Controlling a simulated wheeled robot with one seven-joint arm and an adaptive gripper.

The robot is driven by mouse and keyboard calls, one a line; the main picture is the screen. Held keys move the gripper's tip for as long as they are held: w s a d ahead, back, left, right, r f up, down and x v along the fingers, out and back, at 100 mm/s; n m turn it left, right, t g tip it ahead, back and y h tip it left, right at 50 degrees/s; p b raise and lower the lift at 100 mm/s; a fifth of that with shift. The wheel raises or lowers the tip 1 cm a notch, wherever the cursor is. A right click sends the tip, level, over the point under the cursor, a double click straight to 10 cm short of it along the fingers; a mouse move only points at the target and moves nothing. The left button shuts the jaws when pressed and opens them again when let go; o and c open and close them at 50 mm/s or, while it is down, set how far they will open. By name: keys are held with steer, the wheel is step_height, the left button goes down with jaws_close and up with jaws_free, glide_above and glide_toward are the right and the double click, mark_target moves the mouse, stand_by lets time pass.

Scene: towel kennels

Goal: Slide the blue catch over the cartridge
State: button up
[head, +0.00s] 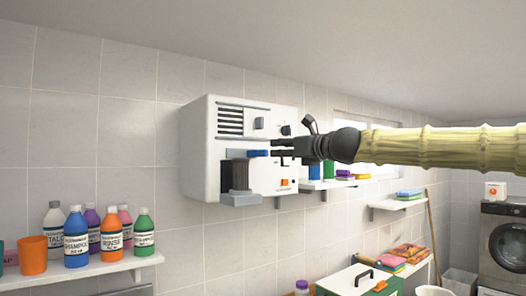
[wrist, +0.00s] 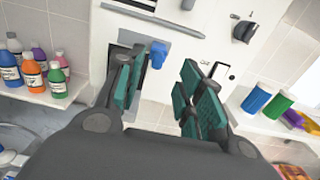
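A white wall unit (head: 215,130) holds a dark ribbed block, which looks like the cartridge (head: 239,177), upright at its lower left. The blue catch (head: 257,153) is a small bar at the upper right of that block. In the wrist view the blue catch (wrist: 158,54) shows between my fingertips, closer to the left one. My gripper (head: 276,151) is in front of the unit, just right of the catch. Its two green-padded fingers (wrist: 164,66) are apart, with nothing held. Contact with the catch cannot be told. The left finger hides most of the cartridge area in the wrist view.
The unit also has a vent, dark knobs (head: 286,130) and an orange switch (head: 285,183). A shelf (head: 80,273) with several bottles is at left. Another shelf (wrist: 262,122) with coloured items is at right. A green case (head: 345,279) stands below.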

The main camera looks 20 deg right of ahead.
mark_target(264, 150)
steer(key=shift+p+x, duration=0.9)
steer(key=shift+x, duration=3.95)
steer(key=shift+f, duration=0.15)
jaws_close()
